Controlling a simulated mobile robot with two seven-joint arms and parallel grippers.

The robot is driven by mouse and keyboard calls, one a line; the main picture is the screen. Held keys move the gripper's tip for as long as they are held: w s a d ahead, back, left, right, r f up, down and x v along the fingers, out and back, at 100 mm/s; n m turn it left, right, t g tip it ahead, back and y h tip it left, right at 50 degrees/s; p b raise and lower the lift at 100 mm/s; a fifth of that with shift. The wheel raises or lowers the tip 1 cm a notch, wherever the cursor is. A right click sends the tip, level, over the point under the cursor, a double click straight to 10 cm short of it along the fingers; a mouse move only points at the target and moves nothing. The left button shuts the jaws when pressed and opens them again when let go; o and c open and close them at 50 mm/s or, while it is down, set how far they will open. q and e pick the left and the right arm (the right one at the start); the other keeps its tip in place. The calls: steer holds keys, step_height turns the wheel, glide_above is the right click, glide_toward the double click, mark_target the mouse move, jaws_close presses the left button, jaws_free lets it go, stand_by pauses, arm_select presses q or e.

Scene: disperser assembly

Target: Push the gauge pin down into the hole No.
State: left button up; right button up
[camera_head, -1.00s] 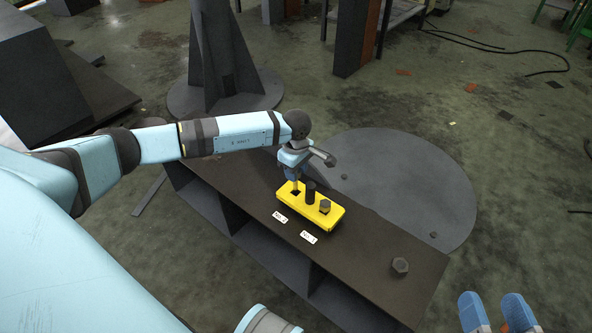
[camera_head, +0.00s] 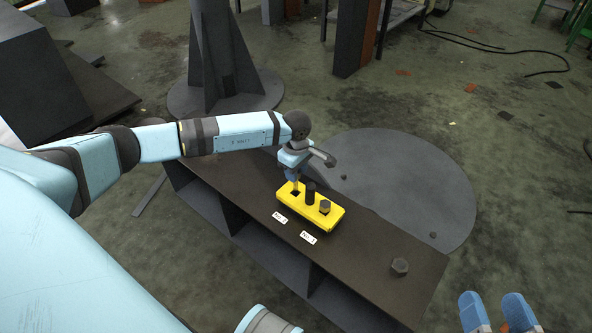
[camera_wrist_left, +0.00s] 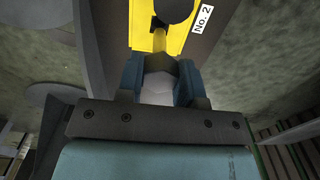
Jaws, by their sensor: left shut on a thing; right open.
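A yellow block (camera_head: 334,220) with holes lies on the dark bench. My left gripper (camera_head: 294,177) is just above the block's far-left end and is shut on the gauge pin (camera_head: 296,187). A thin yellowish shaft of the pin points down at a dark square opening (camera_head: 296,193); how deep it sits is hard to tell. In the left wrist view a pale grey hexagonal part (camera_wrist_left: 158,87) of the pin sits between the fingers (camera_wrist_left: 158,82). My right gripper (camera_head: 497,312) is open and empty at the lower right, off the bench.
A dark cylinder (camera_head: 311,187) stands in the block's middle, and a hex-headed piece (camera_head: 325,207) sits at its right end. White labels (camera_head: 280,217) lie in front; one reads No. 2 in the left wrist view (camera_wrist_left: 203,18).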

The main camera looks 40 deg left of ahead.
mark_target(296, 189)
arm_select(q)
steer(key=shift+f+b, duration=1.25)
steer(key=shift+f, duration=0.85)
steer(key=shift+f+b, duration=0.3)
steer(key=shift+f, duration=0.15)
